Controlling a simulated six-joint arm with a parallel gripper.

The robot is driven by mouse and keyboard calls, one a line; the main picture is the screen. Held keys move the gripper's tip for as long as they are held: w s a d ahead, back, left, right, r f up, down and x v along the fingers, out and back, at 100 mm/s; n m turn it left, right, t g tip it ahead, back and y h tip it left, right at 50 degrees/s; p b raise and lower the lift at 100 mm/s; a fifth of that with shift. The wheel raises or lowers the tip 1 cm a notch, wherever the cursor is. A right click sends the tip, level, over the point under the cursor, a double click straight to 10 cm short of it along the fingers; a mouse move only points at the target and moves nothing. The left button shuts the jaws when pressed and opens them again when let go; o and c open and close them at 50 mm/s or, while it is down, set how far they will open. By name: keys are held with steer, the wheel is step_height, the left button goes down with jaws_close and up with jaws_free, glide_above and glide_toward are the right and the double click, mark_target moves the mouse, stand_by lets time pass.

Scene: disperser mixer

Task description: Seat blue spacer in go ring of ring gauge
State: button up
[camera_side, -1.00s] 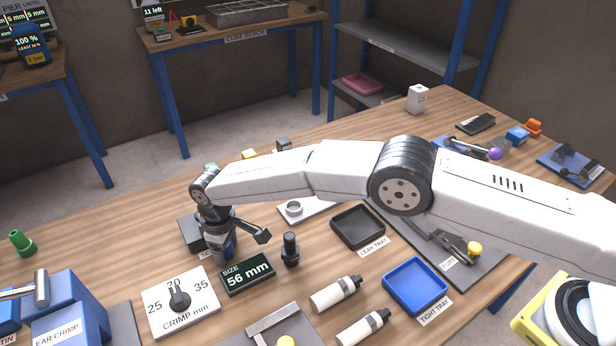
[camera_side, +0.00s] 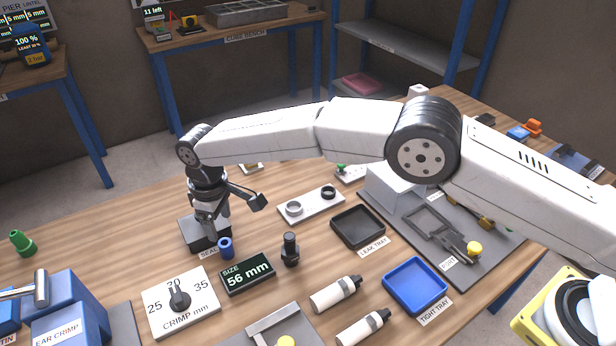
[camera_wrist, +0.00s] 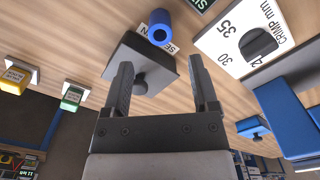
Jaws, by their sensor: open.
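The blue spacer (camera_side: 226,249), a short hollow cylinder, stands on the table in front of a dark block (camera_side: 190,234) whose label is partly hidden. The spacer also shows at the top of the wrist view (camera_wrist: 156,34). My gripper (camera_side: 211,234) is open and empty, above the dark block and behind the spacer. In the wrist view my gripper's fingers (camera_wrist: 160,66) are apart, with the block's knob showing between them. The white plate with two rings, apparently the ring gauge (camera_side: 311,207), lies to the right. It carries a silver ring (camera_side: 294,208) and a dark ring (camera_side: 328,192); no go marking is readable.
A black 56 mm display (camera_side: 248,273), a dark upright cylinder (camera_side: 290,249) and a crimp dial plate (camera_side: 180,303) stand near the spacer. Bare table lies between spacer and gauge.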

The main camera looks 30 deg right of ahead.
mark_target(227, 241)
steer(key=shift+r, duration=1.7)
steer(key=shift+d, duration=0.1)
steer(key=s+d+r+m+t, duration=0.1)
steer(key=s+d+r+m, duration=0.1)
steer(key=d, duration=0.9)
steer(key=s+d+r+m, duration=0.2)
steer(key=d+m, duration=0.1)
steer(key=d, duration=0.7)
steer(key=s+d+f+m, duration=0.1)
steer(key=s+d+m, duration=0.1)
steer(key=s+d, duration=0.5)
steer(key=s+d+m+t, duration=0.1)
steer(key=s+d+m, duration=0.1)
steer(key=s+d, duration=0.5)
steer(key=s, duration=0.6)
steer(key=shift+d+f+t, duration=0.3)
steer(key=shift+d+f, duration=0.05)
steer(key=shift+d, duration=0.05)
steer(key=shift+c, duration=1.1)
